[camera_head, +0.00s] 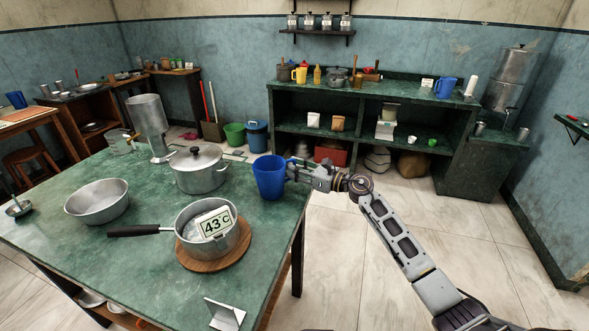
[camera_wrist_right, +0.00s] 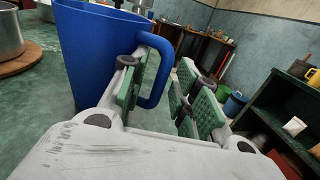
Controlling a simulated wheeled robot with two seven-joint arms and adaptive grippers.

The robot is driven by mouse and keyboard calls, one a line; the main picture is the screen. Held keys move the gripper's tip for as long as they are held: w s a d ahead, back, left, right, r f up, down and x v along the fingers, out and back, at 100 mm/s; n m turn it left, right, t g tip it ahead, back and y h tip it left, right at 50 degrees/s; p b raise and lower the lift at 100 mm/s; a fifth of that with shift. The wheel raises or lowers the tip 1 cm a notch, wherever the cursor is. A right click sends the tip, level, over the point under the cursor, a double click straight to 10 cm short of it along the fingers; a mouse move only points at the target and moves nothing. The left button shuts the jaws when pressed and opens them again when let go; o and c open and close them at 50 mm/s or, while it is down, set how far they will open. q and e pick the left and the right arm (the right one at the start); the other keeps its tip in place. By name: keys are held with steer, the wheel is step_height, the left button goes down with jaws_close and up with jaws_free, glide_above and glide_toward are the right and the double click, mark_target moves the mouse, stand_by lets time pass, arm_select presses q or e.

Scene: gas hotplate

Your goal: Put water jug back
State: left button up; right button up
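The blue water jug (camera_head: 269,178) stands upright at the right edge of the green table (camera_head: 130,275), its handle towards my right arm. My right gripper (camera_head: 297,174) is at the handle side. In the right wrist view, the jug (camera_wrist_right: 90,50) fills the upper left. The open fingers (camera_wrist_right: 165,95) with green pads stand on either side of its handle (camera_wrist_right: 165,72), with a visible gap to the right finger. I cannot tell if the left finger touches the handle. My left gripper is not in view.
A lidded pot (camera_head: 197,172) stands just left of the jug. A saucepan (camera_head: 190,240) with a 43 C sign sits on a round wooden board (camera_head: 240,258). A metal bowl (camera_head: 97,205) is further left. Another blue jug (camera_head: 446,88) is on the back counter (camera_head: 390,92).

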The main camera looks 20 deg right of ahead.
steer(key=v, duration=1.1)
steer(key=shift+s+d, duration=0.2)
steer(key=shift+s, duration=0.1)
stand_by(0.6)
steer(key=s+d+f+m+h, duration=0.1)
steer(key=s+f+m+h, duration=0.3)
steer(key=f+m, duration=0.6)
steer(key=s+d+f+m+h, duration=0.1)
steer(key=s+f+m+h, duration=0.1)
steer(key=f+m+h, duration=0.75)
steer(key=s+d+f+m+h, duration=0.1)
steer(key=s+f+m+h, duration=0.15)
steer(key=f+m, duration=0.8)
steer(key=s+a+f+m+g+y, duration=0.1)
steer(key=s+a+f+m+g, duration=0.2)
steer(key=s, duration=0.5)
steer(key=s+a+f+m+g+y, duration=0.1)
steer(key=s+a+f+m+g, duration=0.3)
steer(key=s, duration=0.4)
steer(key=s+a+f+m+g+y, duration=0.2)
steer(key=s+a+f+m+g, duration=0.1)
steer(key=s, duration=0.6)
steer(key=a+m+g, duration=0.1)
steer(key=a+m, duration=0.1)
steer(key=a, duration=0.1)
steer(key=shift+f, duration=0.35)
